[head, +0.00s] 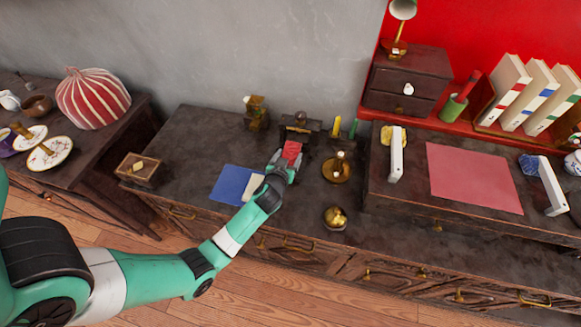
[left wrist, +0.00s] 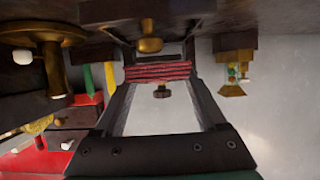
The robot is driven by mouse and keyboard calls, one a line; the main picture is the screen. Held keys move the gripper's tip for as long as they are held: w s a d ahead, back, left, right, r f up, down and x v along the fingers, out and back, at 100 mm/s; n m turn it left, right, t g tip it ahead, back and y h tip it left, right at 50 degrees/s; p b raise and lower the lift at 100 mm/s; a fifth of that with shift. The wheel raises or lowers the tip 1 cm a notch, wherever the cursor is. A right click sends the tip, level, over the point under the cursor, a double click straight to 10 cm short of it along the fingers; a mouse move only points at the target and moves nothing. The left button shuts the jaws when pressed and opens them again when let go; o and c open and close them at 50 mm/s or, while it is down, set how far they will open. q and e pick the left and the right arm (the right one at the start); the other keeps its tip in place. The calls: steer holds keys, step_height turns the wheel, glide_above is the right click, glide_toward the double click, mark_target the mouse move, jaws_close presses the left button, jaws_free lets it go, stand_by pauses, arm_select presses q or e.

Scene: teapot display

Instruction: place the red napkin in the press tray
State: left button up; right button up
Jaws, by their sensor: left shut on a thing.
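The red napkin (head: 291,151) is a small folded red bundle held at the tip of my left gripper (head: 284,164). In the left wrist view the napkin (left wrist: 158,72) shows as stacked red layers between the two fingers of my left gripper (left wrist: 160,78), which is shut on it. The dark press (head: 299,124) stands just beyond the napkin, near the wall, with a knob on top. The gripper and napkin are in front of it and hide its lower part and tray. I cannot tell whether the napkin touches the tray. My right gripper is not in view.
A blue sheet (head: 231,184) and a pale cloth (head: 253,187) lie beside my left arm. A brass candleholder (head: 336,169) is close to the right, with a round brass object (head: 336,217) nearer. A brass-coloured lantern (head: 256,112) stands left of the press.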

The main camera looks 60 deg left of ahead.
mark_target(290, 162)
arm_select(q)
steer(key=shift+w+a+f, duration=0.2)
steer(key=shift+w+f, duration=0.1)
steer(key=shift+f, duration=0.05)
steer(key=shift+w+f, duration=0.1)
steer(key=shift+f, duration=0.05)
steer(key=shift+w+a+f+b, duration=0.1)
steer(key=shift+w+f+b, duration=0.05)
steer(key=shift+f+b, duration=1.5)
steer(key=o, duration=1.1)
steer(key=shift+f, duration=0.15)
steer(key=shift+p, duration=0.35)
